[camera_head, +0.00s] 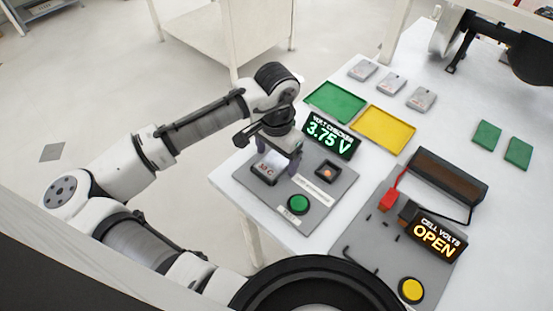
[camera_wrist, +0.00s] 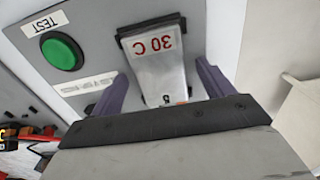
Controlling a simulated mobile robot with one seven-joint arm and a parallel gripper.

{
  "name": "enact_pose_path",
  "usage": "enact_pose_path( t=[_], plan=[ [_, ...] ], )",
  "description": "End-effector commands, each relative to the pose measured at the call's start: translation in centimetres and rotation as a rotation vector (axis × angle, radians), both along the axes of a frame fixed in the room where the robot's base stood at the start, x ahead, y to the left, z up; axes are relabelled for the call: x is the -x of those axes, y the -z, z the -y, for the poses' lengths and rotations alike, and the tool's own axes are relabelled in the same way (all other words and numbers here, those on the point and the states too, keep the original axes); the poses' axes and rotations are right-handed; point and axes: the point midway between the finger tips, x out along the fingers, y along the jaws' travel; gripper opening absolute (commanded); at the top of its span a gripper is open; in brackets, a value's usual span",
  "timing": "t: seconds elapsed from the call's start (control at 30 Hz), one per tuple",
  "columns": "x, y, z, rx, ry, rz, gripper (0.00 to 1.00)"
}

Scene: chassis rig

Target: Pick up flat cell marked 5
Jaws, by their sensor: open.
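The flat cell marked 5 (camera_wrist: 158,75) is silver-grey with a red "30 C" label and a small 5 near its lower end. It lies in the checker's slot at the left of the grey checker plate; the head view also shows this cell (camera_head: 265,169). My gripper (camera_head: 278,161) is open just above it, pointing down. In the wrist view my gripper's purple fingers (camera_wrist: 160,80) stand one on each side of the cell, with gaps visible. How deep the fingertips reach beside the cell is hard to tell.
The volt checker display (camera_head: 331,135) reads 3.75 V. Green (camera_head: 336,103) and yellow (camera_head: 383,128) trays lie behind; three more cells (camera_head: 391,84) lie beyond. Another display (camera_head: 437,237) reads OPEN.

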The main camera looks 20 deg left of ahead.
Motion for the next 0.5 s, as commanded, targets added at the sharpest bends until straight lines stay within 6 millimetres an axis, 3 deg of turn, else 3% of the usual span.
enact_pose_path(
  t=[0.07, 0.4, 0.5],
  plan=[
    [0.0, -0.01, 0.01, 0.0, 0.0, 0.0, 0.72],
    [0.0, -0.04, 0.01, 0.0, 0.0, 0.0, 0.28],
    [-0.01, -0.07, 0.0, 0.0, 0.0, 0.0, 0.22]
  ],
)
